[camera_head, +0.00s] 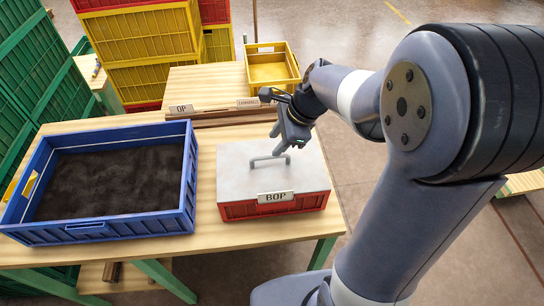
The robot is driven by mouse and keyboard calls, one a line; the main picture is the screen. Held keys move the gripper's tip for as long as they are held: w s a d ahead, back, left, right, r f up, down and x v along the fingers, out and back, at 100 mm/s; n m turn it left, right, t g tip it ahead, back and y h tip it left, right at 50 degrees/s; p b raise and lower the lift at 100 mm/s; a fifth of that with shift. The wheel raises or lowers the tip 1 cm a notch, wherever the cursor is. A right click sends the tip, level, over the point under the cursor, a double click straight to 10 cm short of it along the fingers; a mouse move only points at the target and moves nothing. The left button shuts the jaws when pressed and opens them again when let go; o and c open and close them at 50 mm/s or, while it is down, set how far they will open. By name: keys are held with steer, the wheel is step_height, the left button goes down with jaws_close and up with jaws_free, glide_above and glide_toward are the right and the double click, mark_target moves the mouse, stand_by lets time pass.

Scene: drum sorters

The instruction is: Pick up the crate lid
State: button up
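The crate lid (238,179) is a flat light-grey panel with a raised grey bar handle (270,160). It lies on a red crate (240,211) that carries a "BOP" label (276,197) on its front. My gripper (291,147) is above the lid's back right part, close to the right end of the handle. In this view I cannot tell whether it touches the handle. Its fingers point down and overlap one another from this angle, so their opening is unclear. What is inside the red crate is hidden by the lid.
A large blue crate (104,228) with dark soil-like contents stands left on the wooden table (213,241). A yellow crate (268,73) and labelled boards (213,108) are behind. Stacked yellow crates (146,36) and green crates (32,80) stand further back. Floor is open at right.

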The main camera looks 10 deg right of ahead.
mark_target(266, 156)
steer(key=x, duration=0.9)
steer(key=shift+s+d, duration=0.1)
steer(key=shift+c, duration=0.5)
jaws_close()
